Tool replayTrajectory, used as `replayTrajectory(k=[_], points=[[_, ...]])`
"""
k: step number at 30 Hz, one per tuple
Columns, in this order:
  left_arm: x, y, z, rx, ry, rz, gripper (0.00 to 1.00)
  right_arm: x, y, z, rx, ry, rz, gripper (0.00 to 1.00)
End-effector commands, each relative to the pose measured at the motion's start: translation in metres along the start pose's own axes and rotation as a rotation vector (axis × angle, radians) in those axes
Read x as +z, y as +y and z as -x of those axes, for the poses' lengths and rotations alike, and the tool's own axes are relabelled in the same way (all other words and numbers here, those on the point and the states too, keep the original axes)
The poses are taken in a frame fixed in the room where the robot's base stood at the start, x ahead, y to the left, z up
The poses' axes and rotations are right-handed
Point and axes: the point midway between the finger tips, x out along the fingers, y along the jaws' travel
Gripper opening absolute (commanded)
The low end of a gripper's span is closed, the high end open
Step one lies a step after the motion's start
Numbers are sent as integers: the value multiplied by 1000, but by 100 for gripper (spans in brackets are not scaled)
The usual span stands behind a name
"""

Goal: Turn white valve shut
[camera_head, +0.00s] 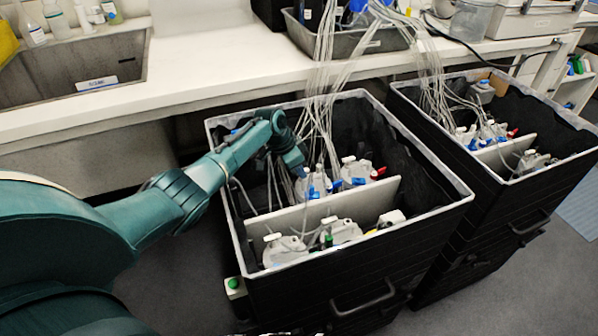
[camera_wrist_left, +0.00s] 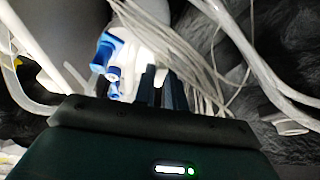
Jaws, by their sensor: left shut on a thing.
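My left arm reaches from the left into the near black bin (camera_head: 455,207). Its gripper (camera_head: 300,170) is low among the clear tubes and bottle caps, and its fingertips are hard to make out in the head view. In the left wrist view the two dark fingers (camera_wrist_left: 161,88) stand close together, shut on a white fitting that they largely hide. A white valve body (camera_wrist_left: 130,62) with blue handles (camera_wrist_left: 104,52) is just left of the fingers. I cannot tell a white valve handle clearly from the white parts around it. My right gripper is not in view.
Bundled clear tubes (camera_head: 322,75) run from the bench tray down into the near bin, close to my gripper. A white divider (camera_head: 375,203) splits the bin, with capped bottles (camera_head: 283,249) in front. A second black bin (camera_head: 560,175) stands at the right. A sink (camera_head: 75,70) is back left.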

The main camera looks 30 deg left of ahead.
Motion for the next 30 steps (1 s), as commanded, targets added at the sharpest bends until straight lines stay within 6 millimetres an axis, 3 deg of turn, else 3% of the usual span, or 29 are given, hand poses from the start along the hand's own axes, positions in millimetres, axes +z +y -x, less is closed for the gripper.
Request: replayTrajectory(k=[17,18,24,30], points=[[1,0,0,12,-2,-26,0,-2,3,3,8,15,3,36],[1,0,0,12,-2,-26,16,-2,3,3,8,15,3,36],[0,0,0,11,-2,-26,32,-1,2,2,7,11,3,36],[0,0,0,11,-1,-26,35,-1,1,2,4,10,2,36]])
